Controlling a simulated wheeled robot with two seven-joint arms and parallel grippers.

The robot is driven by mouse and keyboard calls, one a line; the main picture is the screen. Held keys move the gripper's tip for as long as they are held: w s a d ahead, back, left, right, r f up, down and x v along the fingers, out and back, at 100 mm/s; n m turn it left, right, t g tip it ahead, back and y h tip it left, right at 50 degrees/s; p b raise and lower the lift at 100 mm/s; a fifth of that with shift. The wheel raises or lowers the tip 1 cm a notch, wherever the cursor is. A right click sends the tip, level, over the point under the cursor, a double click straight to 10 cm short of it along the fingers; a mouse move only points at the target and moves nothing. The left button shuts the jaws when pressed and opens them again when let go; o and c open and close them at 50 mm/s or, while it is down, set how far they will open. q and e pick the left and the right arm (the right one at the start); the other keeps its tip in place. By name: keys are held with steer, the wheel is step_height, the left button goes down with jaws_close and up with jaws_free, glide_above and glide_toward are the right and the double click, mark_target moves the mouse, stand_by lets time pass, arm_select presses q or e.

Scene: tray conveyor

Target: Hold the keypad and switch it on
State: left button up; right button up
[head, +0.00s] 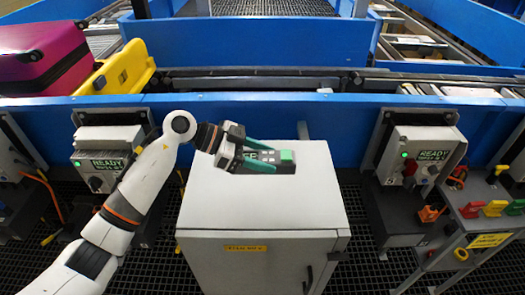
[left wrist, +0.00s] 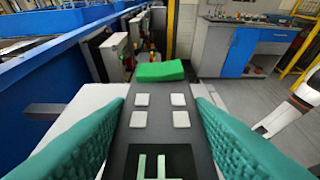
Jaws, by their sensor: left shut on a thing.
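The keypad (head: 286,168) is a dark grey bar over the top of the white cabinet. My left gripper (head: 261,158) has its teal fingers shut on the keypad's two long sides. The keypad also shows in the left wrist view (left wrist: 152,127), between the fingers. There it has several pale square buttons, a raised green part (left wrist: 160,71) at its far end and a dark screen (left wrist: 158,163) with pale green characters, cut off by the frame's edge. I cannot tell whether the keypad touches the cabinet top. My right gripper is not in view.
The white cabinet (head: 320,200) has a mostly bare top. The blue conveyor wall (head: 270,112) runs behind. A magenta suitcase (head: 62,50) and a yellow tray (head: 125,72) sit at upper left.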

mark_target(263, 190)
arm_select(q)
steer(key=shift+f+b, duration=0.55)
steer(key=shift+f, duration=3.1)
steer(key=shift+f, duration=0.3)
steer(key=o, duration=1)
steer(key=shift+f, duration=0.15)
steer(key=shift+c, duration=0.2)
steer(key=c, duration=1)
steer(key=shift+o, duration=0.2)
